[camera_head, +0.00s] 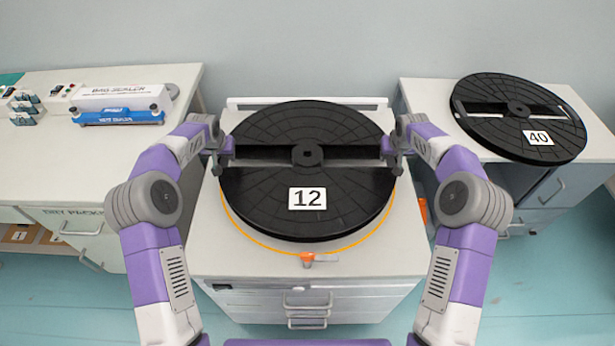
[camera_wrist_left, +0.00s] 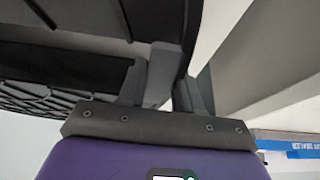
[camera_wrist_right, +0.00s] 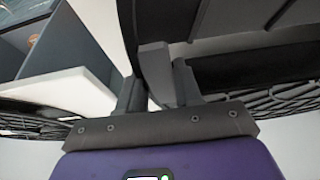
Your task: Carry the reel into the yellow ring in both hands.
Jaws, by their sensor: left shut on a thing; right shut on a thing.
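The black reel (camera_head: 308,125) with a white label "12" is over the middle cabinet in the head view. The yellow ring (camera_head: 290,251) shows as an arc on the cabinet top, beyond the reel's front edge; the rest is hidden under the reel. My left gripper (camera_head: 226,148) is shut on the reel's left rim, and the reel also shows in the left wrist view (camera_wrist_left: 195,25). My right gripper (camera_head: 388,148) is shut on its right rim, seen in the right wrist view (camera_wrist_right: 128,25). I cannot tell whether the reel touches the top.
Another black reel (camera_head: 490,95), labelled "40", lies on the right cabinet (camera_head: 425,95). A bag sealer (camera_head: 120,98) stands on the left bench (camera_head: 50,150). An orange-handled item (camera_head: 308,258) sits at the ring's front edge. A raised white bar (camera_head: 300,102) runs along the middle cabinet's back.

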